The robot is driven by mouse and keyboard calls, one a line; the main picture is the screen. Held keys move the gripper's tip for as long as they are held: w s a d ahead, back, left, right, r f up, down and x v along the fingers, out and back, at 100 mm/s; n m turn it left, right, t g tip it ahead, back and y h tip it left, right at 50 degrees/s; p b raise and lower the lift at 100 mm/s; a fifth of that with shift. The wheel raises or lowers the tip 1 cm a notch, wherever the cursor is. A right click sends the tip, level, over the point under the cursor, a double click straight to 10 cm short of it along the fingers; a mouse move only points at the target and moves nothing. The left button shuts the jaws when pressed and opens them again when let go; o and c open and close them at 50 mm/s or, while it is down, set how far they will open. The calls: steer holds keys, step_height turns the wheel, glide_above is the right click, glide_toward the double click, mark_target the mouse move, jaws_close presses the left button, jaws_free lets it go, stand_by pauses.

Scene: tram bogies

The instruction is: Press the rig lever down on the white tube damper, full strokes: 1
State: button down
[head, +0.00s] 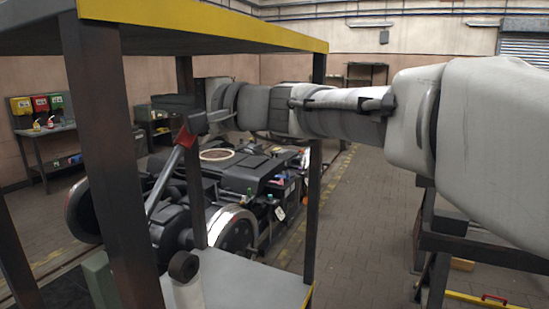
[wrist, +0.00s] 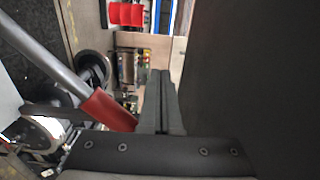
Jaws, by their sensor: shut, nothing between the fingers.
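The rig lever (head: 165,182) is a grey bar with a red grip (head: 185,137), slanting up to the right with its grip end raised. It also shows in the wrist view, where the red grip (wrist: 108,110) lies at the left of my fingers. My gripper (head: 197,122) is shut and empty, close by the red grip; I cannot tell whether they touch. Its closed fingers also show in the wrist view (wrist: 160,85). The white tube damper (head: 188,293) stands upright with a dark top at the bottom of the head view; its lower part is cut off.
A dark frame with posts (head: 112,160) and a yellow-edged top shelf (head: 200,22) surrounds the lever. Its grey lower plate (head: 240,280) lies in front. A bogie (head: 255,175) is behind. A bench with coloured bins (head: 40,104) stands far left.

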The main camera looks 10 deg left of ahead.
mark_target(182, 128)
steer(key=shift+w+d+f+b, duration=0.2)
steer(key=shift+w+f+b, duration=0.35)
steer(key=shift+w, duration=0.2)
steer(key=shift+w+d+f+b, duration=0.2)
steer(key=shift+w+f+b, duration=0.35)
steer(key=shift+w, duration=0.15)
steer(key=shift+w+d+f+b, duration=0.2)
steer(key=shift+w+f+b, duration=0.4)
steer(key=shift+w+f, duration=0.1)
steer(key=shift+w+d+f+b, duration=0.2)
steer(key=shift+w+f+b, duration=0.4)
steer(key=shift+w+f, duration=0.05)
steer(key=shift+f, duration=0.1)
steer(key=shift+w+d+f+b, duration=0.15)
steer(key=shift+w+f+b, duration=0.4)
steer(key=shift+f+b, duration=0.15)
steer(key=shift+w+d+f+b, duration=0.15)
steer(key=shift+w+f+b, duration=0.4)
steer(key=shift+f+b, duration=0.15)
steer(key=shift+w+d+f+b, duration=0.15)
steer(key=shift+w+f+b, duration=0.35)
steer(key=shift+f+b, duration=0.3)
steer(key=shift+w+d+f+b, duration=0.1)
steer(key=shift+w+f+b, duration=0.45)
steer(key=shift+f, duration=0.45)
